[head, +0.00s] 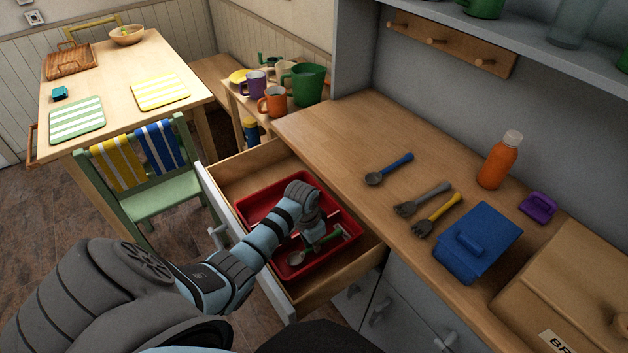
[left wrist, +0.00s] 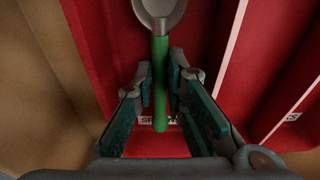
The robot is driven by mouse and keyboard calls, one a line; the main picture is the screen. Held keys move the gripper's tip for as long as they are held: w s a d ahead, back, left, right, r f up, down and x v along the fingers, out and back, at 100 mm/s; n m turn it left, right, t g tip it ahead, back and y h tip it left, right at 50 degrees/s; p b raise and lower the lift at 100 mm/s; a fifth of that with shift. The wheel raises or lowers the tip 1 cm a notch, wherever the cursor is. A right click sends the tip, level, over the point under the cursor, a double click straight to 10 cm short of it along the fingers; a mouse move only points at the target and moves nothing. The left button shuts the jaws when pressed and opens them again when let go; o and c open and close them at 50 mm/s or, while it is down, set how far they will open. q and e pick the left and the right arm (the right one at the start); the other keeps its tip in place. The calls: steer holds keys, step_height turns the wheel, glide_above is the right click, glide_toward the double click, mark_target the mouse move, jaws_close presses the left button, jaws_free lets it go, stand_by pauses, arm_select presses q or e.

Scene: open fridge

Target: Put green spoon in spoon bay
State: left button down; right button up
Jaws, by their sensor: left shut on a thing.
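The green spoon (head: 296,258) has a grey bowl and a green handle. My left gripper (head: 318,243) is shut on its handle, down within the red tray (head: 256,207) in the open drawer. In the left wrist view the green spoon (left wrist: 160,70) lies between the fingers of the left gripper (left wrist: 160,90), its bowl pointing up the picture. Beneath it is a red bay with a partly hidden label (left wrist: 150,120) starting "SP", beside a white-edged divider (left wrist: 228,45). Whether the spoon touches the bay floor I cannot tell. My right gripper is out of view.
The drawer (head: 240,178) is pulled out under the wooden counter. On the counter are a blue spoon (head: 388,169), a grey fork (head: 422,199), a yellow fork (head: 437,214), a blue box (head: 480,240) and an orange bottle (head: 498,162). A green chair (head: 165,195) stands left of the drawer.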

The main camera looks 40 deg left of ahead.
mark_target(309, 248)
arm_select(q)
steer(key=shift+w+f, duration=0.15)
steer(key=shift+f, duration=0.15)
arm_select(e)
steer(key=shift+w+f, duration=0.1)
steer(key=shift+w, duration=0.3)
arm_select(q)
steer(key=c, duration=1.6)
jaws_free()
steer(key=shift+c, duration=0.2)
step_height(309, 248, up, 12)
steer(key=s+p, duration=0.1)
steer(key=p, duration=0.3)
steer(key=shift+s+a, duration=0.3)
steer(key=shift+s, duration=0.1)
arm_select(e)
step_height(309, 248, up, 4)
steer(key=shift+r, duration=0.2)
